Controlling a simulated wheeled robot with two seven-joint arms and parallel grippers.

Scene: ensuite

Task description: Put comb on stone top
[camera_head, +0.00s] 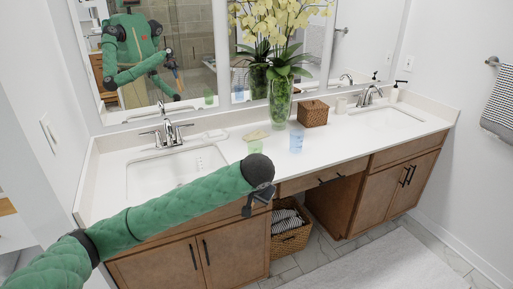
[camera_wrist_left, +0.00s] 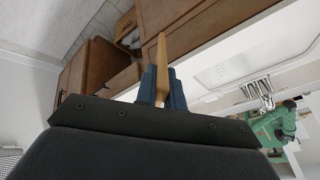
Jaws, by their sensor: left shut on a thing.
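My left gripper (camera_head: 262,193) is at the end of my green arm, in front of the sink counter's front edge. In the left wrist view, the dark fingers of the gripper (camera_wrist_left: 162,85) are shut on a thin tan piece, which I take to be the comb (camera_wrist_left: 162,55). It is seen nearly edge-on and sticks out past the fingertips. I cannot make out the comb in the head view. The white stone top (camera_head: 335,136) runs along the wall under the mirrors. My right gripper is not directly in view.
Sinks lie at left (camera_head: 150,178) and right (camera_head: 385,118). A basket (camera_head: 290,235) sits below. The front counter right of the blue cup is clear.

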